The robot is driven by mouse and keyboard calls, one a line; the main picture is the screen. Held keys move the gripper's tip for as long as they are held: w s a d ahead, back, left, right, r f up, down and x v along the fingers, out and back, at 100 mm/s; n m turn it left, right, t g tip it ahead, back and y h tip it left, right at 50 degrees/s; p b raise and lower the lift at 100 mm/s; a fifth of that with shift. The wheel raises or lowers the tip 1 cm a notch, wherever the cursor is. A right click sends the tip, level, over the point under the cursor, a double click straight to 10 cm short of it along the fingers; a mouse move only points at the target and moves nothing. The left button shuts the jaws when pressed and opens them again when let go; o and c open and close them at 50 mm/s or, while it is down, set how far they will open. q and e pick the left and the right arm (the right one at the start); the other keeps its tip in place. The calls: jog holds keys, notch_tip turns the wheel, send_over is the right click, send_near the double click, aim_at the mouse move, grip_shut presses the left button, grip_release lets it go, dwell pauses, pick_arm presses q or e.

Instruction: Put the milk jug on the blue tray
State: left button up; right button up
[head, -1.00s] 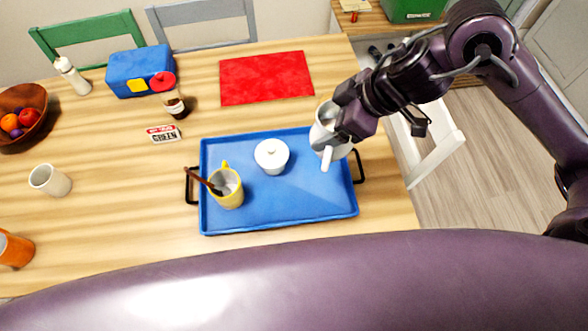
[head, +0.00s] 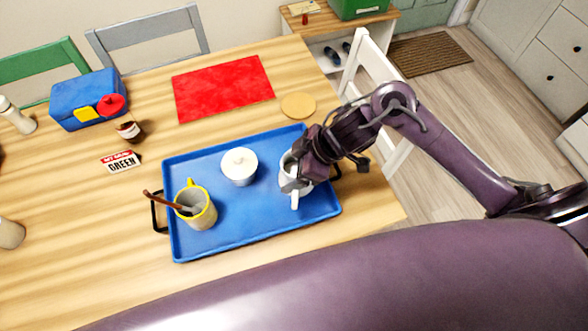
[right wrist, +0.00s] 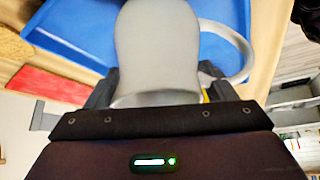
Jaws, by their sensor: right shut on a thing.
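The white milk jug (head: 294,187) is at the right part of the blue tray (head: 240,236), upright or nearly so. My right gripper (head: 302,178) is shut on it from the right and hides part of it. I cannot tell whether the jug's base touches the tray. In the right wrist view the jug (right wrist: 157,50) fills the space between the fingers, with the blue tray (right wrist: 75,35) behind it. A white lidded sugar bowl (head: 239,168) and a yellow mug (head: 197,212) with a brown spoon stand on the tray. My left gripper is out of view.
A round cork mat (head: 298,105) and a red placemat (head: 222,87) lie beyond the tray. A blue lunch box (head: 88,100), a dark jar (head: 129,131) and a small sign (head: 120,162) are at the left. A white chair (head: 368,75) stands at the table's right edge.

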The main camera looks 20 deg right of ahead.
jog(key=shift+f, duration=0.65)
jog(key=shift+f, duration=0.15)
jog(key=o, duration=1.7)
jog(key=shift+d+r, duration=0.15)
jog(key=shift+r, duration=0.2)
jog(key=v, duration=1.1)
jog(key=shift+r+p, duration=0.2)
jog(key=shift+p, duration=0.2)
